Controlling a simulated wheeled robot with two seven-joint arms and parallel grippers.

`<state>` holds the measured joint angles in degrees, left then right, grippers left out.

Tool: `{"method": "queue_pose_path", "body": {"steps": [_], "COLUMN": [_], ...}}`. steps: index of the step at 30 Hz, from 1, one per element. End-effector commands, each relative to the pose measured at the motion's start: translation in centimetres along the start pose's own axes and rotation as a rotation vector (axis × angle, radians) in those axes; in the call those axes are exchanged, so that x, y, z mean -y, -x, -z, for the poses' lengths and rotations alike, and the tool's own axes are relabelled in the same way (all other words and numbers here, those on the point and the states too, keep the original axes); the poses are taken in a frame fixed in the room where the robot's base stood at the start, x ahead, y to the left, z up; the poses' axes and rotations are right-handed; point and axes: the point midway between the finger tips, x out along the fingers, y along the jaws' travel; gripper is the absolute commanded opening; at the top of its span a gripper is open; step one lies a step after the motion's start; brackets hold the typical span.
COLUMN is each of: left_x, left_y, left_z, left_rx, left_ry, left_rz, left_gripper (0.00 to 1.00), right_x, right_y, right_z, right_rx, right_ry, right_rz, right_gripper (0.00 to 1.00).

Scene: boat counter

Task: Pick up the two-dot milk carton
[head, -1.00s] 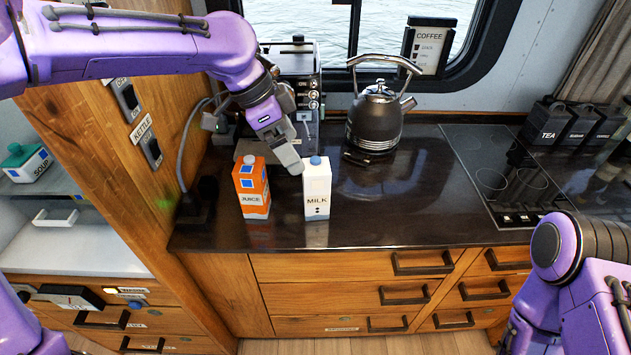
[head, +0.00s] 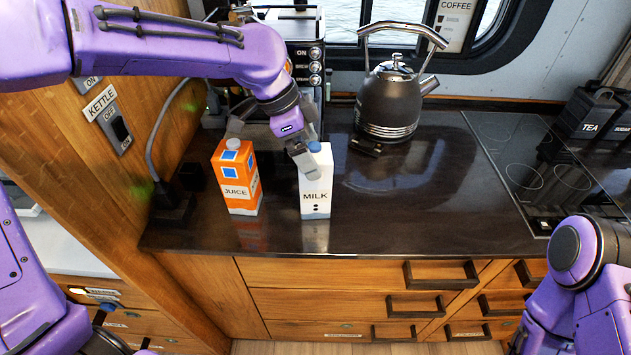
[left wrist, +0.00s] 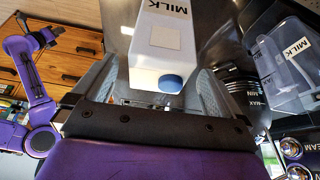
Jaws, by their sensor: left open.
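The white milk carton (head: 315,190) stands upright on the dark counter, with a blue cap and two dark dots under its MILK label. My left gripper (head: 303,155) is at the carton's top, reaching in from behind and left. In the left wrist view the carton (left wrist: 163,45) lies between the open fingers of the left gripper (left wrist: 165,78), its blue cap toward the palm. I cannot tell whether a finger touches it.
An orange juice carton (head: 238,178) stands close to the left of the milk. A dark kettle (head: 388,100) is behind right, and a coffee machine (head: 305,55) behind. A translucent container labelled MILK (left wrist: 290,65) shows in the left wrist view. Counter right of the carton is clear.

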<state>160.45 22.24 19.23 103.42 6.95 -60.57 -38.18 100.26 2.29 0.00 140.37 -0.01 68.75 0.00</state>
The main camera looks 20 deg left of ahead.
Motion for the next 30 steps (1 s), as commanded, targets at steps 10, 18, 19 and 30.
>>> {"method": "queue_pose_path", "body": {"steps": [10,18,19,30], "left_x": [-0.1,-0.1,-0.1,-0.1], "left_y": [-4.4,-4.4,-4.4,-4.3], "left_z": [0.3,0.4,0.4,0.5], "left_rx": [0.001,0.001,0.001,-0.002], "left_ry": [-0.003,-0.004,-0.004,-0.004], "left_rz": [-0.002,-0.002,-0.002,0.0], "left_gripper": [1.0,0.58,0.48,0.0], "right_x": [-0.1,-0.1,-0.1,-0.1], "right_y": [0.9,0.8,0.8,0.9], "right_z": [0.4,0.3,0.3,0.3], "right_rx": [0.0,0.0,0.0,0.0], "right_ry": [0.0,0.0,0.0,0.0], "right_rz": [0.0,0.0,0.0,0.0], "right_gripper": [0.0,0.0,0.0,0.0]}}
